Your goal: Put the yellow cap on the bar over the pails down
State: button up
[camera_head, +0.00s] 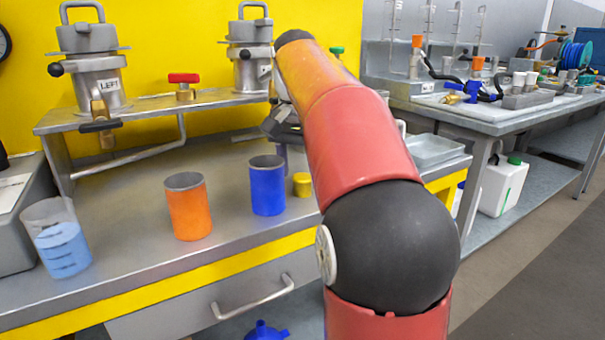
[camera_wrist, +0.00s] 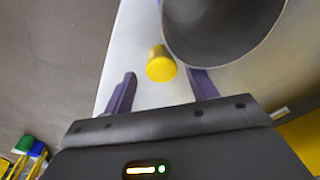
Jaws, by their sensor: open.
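The yellow cap (camera_head: 302,184) is a short cylinder standing on the grey bench, right of the blue pail (camera_head: 267,187). In the wrist view the yellow cap (camera_wrist: 160,66) appears between the tips of my gripper's two purple fingers (camera_wrist: 160,74). The fingers are apart and not closed on it; I cannot tell the exact height gap. In the head view my arm hides most of my gripper. An orange pail (camera_head: 188,208) stands left of the blue one. A raised grey bar-like shelf (camera_head: 150,111) runs behind the pails.
Two metal vessels (camera_head: 95,82) (camera_head: 250,62) and a red-handled valve (camera_head: 184,86) are on the shelf. A clear beaker of blue liquid (camera_head: 61,250) stands at the left. A large grey round thing (camera_wrist: 220,35) is close to the right finger in the wrist view. The bench front is clear.

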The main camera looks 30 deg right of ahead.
notch_tip(320, 180, up, 10)
jog(key=s+a+p, duration=0.1)
jog(key=p, duration=0.2)
jog(key=shift+f, duration=0.15)
